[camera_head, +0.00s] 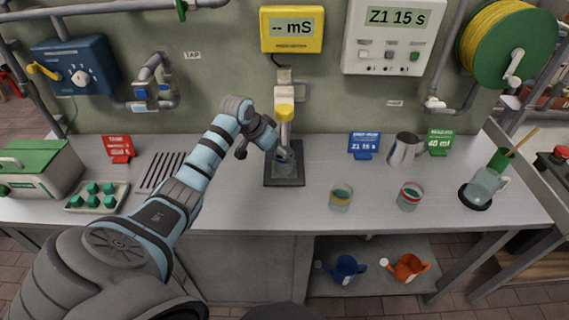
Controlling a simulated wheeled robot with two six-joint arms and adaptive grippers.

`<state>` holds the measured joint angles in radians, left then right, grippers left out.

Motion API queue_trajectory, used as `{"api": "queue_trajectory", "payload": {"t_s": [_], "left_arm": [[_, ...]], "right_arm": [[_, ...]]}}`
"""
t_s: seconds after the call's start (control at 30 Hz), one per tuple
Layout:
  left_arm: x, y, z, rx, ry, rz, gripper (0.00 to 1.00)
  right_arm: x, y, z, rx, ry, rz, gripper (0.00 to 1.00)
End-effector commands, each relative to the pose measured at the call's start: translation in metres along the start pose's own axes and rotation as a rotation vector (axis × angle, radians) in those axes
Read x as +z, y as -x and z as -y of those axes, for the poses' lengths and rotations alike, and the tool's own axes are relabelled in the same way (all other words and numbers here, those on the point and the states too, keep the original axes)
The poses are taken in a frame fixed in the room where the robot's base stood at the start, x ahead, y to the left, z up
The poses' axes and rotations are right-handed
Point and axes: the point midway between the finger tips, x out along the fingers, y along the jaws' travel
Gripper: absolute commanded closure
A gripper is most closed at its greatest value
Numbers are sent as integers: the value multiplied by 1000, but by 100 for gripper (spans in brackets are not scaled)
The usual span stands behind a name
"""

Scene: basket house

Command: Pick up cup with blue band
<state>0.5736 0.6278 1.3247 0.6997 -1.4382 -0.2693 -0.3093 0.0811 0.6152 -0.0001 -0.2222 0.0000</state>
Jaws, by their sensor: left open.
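A clear cup with a bluish band (287,168) stands on the dark square mat (285,182) under the yellow-topped probe fixture (285,112). My left gripper (273,146) reaches in from the left and is open, with its fingers close to the upper left of this cup. The gripper and fixture partly hide the cup, and I cannot tell whether the fingers touch it. My right gripper is not in view.
A yellow-banded cup (341,198) and a red-banded cup (410,196) stand to the right. A metal jug (404,149) stands behind them. A glass pitcher (484,186) sits on a dark round pad. A green-and-white box (38,166) and a tray (97,196) are at left.

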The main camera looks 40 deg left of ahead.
Motion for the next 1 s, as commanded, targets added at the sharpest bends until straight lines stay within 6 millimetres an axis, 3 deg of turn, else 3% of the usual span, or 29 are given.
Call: {"api": "queue_trajectory", "payload": {"t_s": [0.2,0.43,0.8,1.0], "left_arm": [[-3,-41,-2,3,0,1,27],[-4,-44,-1,1,-3,0,27],[-4,-44,-1,1,-3,0,86],[-5,-43,-1,1,-3,0,87]], "right_arm": [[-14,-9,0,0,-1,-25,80],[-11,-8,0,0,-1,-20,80],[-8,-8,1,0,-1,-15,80],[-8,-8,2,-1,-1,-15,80]]}}
